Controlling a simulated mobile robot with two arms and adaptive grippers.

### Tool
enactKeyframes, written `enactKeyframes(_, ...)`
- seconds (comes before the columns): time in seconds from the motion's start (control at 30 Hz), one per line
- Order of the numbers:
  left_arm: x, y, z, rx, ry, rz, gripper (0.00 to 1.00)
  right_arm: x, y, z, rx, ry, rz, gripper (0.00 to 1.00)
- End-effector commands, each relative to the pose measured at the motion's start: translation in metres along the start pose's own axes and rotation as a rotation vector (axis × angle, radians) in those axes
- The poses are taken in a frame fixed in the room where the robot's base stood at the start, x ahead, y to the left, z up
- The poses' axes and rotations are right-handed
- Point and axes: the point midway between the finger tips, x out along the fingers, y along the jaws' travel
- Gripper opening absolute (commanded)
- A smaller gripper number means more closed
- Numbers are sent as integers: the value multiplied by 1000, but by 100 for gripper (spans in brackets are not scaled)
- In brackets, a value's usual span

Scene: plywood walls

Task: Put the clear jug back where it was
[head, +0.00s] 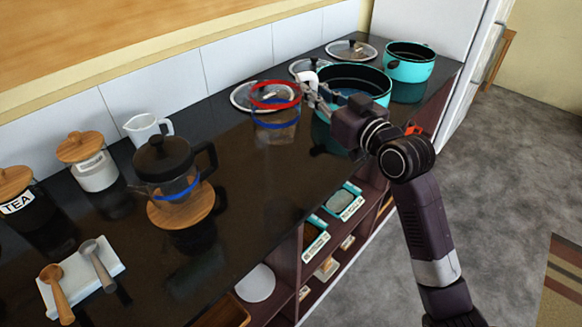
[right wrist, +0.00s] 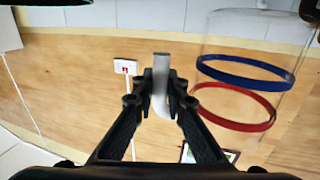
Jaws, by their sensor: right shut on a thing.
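The clear jug (head: 275,128) is see-through, with a red ring at its rim and a blue band below. In the head view it is upright at the back of the dark counter, in front of a glass lid. I cannot tell whether its base touches the counter. My right gripper (head: 309,86) is at its right side, shut on its pale handle. The right wrist view shows the fingers (right wrist: 161,90) closed on the grey handle, with the jug's clear wall and bands (right wrist: 240,105) at right. My left gripper is not in view.
Turquoise pots (head: 410,66) stand right of the jug, one close behind my right gripper. Glass lids (head: 351,50) lie along the wall. A glass teapot (head: 170,180) sits on a wooden board at left, near a white pitcher (head: 146,130). Counter (head: 250,180) between teapot and jug is clear.

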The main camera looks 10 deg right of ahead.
Motion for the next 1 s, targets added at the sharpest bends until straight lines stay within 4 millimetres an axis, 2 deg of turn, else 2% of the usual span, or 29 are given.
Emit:
enactKeyframes(0.03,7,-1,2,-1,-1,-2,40,7,12,-15,-6,9,14,0)
enactKeyframes(0.2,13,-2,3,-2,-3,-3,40,17,40,-50,-3,6,55,0)
enactKeyframes(0.3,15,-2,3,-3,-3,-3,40,19,49,-63,-2,4,70,0)
enactKeyframes(0.4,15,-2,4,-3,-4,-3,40,20,53,-63,0,-1,78,0)
enactKeyframes(0.47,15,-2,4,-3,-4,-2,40,20,54,-56,2,-3,79,0)
enactKeyframes(0.9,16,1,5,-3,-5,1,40,20,54,58,3,-3,78,0)
enactKeyframes(1.0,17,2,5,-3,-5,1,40,20,54,75,1,-1,79,0)
